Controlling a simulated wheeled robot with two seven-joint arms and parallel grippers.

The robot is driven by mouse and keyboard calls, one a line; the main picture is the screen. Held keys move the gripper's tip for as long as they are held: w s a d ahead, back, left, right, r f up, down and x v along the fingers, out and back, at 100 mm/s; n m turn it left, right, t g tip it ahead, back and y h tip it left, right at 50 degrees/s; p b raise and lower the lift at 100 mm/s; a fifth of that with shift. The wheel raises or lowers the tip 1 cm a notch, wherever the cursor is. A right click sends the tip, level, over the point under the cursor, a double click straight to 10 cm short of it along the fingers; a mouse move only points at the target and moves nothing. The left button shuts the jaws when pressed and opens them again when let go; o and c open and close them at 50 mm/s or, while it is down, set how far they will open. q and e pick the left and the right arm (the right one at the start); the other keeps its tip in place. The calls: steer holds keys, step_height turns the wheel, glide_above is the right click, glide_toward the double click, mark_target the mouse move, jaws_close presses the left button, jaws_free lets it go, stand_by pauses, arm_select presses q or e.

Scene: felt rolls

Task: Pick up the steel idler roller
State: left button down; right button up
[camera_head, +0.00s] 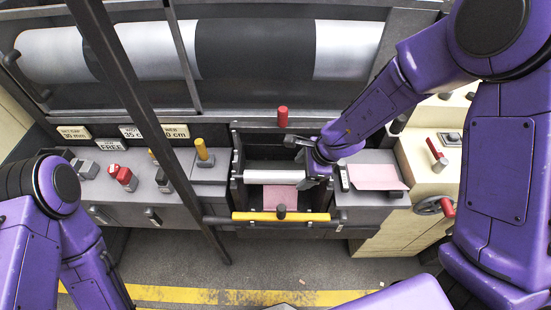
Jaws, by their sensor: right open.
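The steel idler roller (273,177), a pale, smooth horizontal cylinder, sits across the open bay in the middle of the machine. Its right end is close to my right gripper and partly hidden by it. My right gripper (299,162) is open at the right side of the bay, with one finger above the roller's level and the other near its right end. I cannot tell whether it touches the roller. My left arm (60,230) is at the lower left, and its gripper is out of view.
A yellow bar (281,216) crosses the bay's front. A red knob (282,116) stands behind it. A pink sheet (376,177) lies right of the bay. Large rolls (255,50) lie behind. A dark diagonal post (150,125) stands left of the bay.

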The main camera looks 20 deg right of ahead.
mark_target(284, 175)
steer(key=shift+y, duration=0.3)
steer(key=w+a+f, duration=0.1)
steer(key=f, duration=0.1)
steer(key=w+a+f, duration=0.1)
steer(key=w+f, duration=0.1)
steer(key=w+a+f+b, duration=0.1)
steer(key=a+f, duration=0.1)
steer(key=f, duration=0.1)
steer(key=shift+w+f, duration=0.1)
steer(key=shift+w, duration=0.1)
steer(key=shift+w+f, duration=0.2)
steer(key=shift+f, duration=0.1)
steer(key=shift+r, duration=0.1)
steer(key=c, duration=1.3)
